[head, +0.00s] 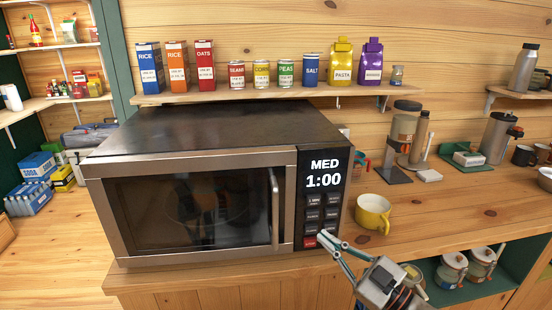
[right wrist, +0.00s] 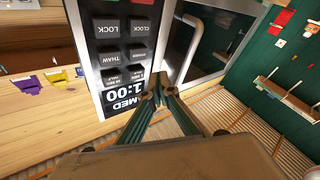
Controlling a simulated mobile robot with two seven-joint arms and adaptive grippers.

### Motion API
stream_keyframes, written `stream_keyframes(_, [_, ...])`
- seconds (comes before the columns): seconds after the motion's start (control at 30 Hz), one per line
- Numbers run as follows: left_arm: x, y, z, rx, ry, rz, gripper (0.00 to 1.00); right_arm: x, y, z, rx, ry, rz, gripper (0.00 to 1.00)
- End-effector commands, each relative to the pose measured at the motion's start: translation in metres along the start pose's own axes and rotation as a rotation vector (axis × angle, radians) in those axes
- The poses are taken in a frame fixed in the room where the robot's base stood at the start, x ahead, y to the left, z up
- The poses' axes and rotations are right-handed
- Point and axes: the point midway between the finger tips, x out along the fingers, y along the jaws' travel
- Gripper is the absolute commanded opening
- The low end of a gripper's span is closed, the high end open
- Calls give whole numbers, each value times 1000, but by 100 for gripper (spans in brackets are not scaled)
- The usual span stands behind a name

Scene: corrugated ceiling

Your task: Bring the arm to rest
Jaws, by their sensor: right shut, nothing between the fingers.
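My right gripper (head: 322,239) is shut and empty, in front of the lower right corner of the microwave (head: 200,155). In the head view its fingertips lie beside the red button (head: 310,242) at the bottom of the keypad; I cannot tell whether they touch it. The right wrist view shows the shut fingers (right wrist: 158,84) close to the microwave's control panel (right wrist: 122,60). The display (head: 323,172) reads MED 1:00. The microwave door (head: 190,212) is closed. My left gripper is not in view.
A yellow mug (head: 373,213) stands on the wooden counter (head: 440,205) right of the microwave. A shelf (head: 270,94) with boxes, cans and bags runs above. Jars (head: 452,268) sit in an open niche below the counter. The counter right of the mug has free room.

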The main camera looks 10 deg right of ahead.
Motion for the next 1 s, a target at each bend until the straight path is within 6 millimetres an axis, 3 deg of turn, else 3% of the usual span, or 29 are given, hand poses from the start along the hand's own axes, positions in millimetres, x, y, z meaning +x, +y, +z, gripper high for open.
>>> stream_keyframes(0.03, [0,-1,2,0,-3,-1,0,-12,-15,27,41,-68,36,0])
stream_keyframes(0.2, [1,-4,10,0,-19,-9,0,-71,-62,117,137,-339,147,0])
stream_keyframes(0.4, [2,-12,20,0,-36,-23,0,-160,-131,193,237,-653,212,0])
stream_keyframes(0.6, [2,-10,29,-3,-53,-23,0,-234,-187,229,304,-875,227,0])
stream_keyframes(0.7, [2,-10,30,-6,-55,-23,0,-254,-203,235,322,-932,226,0])
stream_keyframes(1.0, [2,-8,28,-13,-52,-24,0,-263,-210,238,327,-959,224,0])
